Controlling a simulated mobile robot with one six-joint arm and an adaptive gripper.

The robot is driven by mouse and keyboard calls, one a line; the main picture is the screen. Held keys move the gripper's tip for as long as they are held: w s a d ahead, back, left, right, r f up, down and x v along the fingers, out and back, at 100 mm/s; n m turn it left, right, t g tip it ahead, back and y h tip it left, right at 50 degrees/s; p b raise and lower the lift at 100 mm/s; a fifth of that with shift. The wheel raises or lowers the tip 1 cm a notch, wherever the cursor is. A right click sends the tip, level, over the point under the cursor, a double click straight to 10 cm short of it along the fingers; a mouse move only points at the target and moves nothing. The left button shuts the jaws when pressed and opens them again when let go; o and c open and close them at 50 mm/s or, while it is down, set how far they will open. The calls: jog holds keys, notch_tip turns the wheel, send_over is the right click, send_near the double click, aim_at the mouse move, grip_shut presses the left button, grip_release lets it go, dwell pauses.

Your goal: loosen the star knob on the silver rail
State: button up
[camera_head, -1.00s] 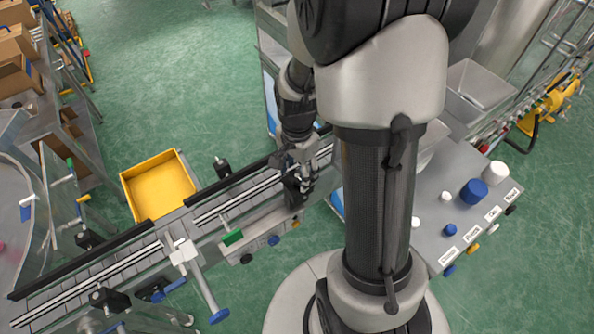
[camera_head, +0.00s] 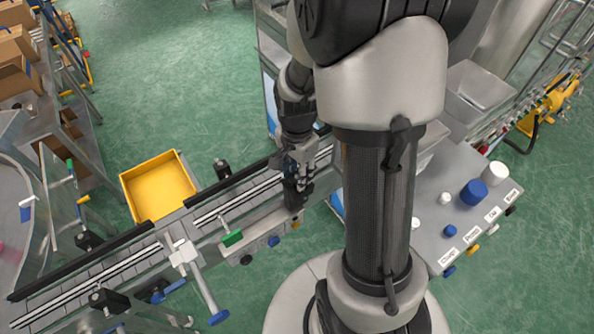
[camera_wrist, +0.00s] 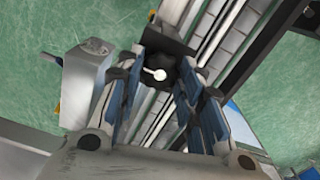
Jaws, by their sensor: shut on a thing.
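The silver rail (camera_head: 240,204) runs diagonally along the conveyor in the head view, and it shows behind the fingers in the wrist view (camera_wrist: 212,42). My gripper (camera_head: 298,188) points down at the rail's near side. In the wrist view my gripper (camera_wrist: 165,95) has its blue-padded fingers on both sides of a dark star knob (camera_wrist: 170,73) with a pale stud in its middle, and it is shut on that knob. The fingers hide part of the knob's outline. In the head view the gripper and arm mostly cover the knob.
A grey box with a green switch (camera_head: 232,238) is beside the rail. A white bracket with a blue-ended handle (camera_head: 184,255) stands at the left. A yellow bin (camera_head: 158,186) lies beyond the conveyor. A labelled panel with blue and white knobs (camera_head: 440,220) is at right.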

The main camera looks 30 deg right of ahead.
jog(key=n, duration=0.4)
jog(key=shift+n, duration=0.3)
jog(key=n, duration=0.4)
jog(key=shift+n, duration=0.3)
jog(key=n, duration=0.4)
jog(key=shift+n+p, duration=0.3)
jog(key=shift+p, duration=0.05)
jog(key=shift+n, duration=2)
jog(key=o, duration=1.1)
jog(key=shift+r, duration=0.1)
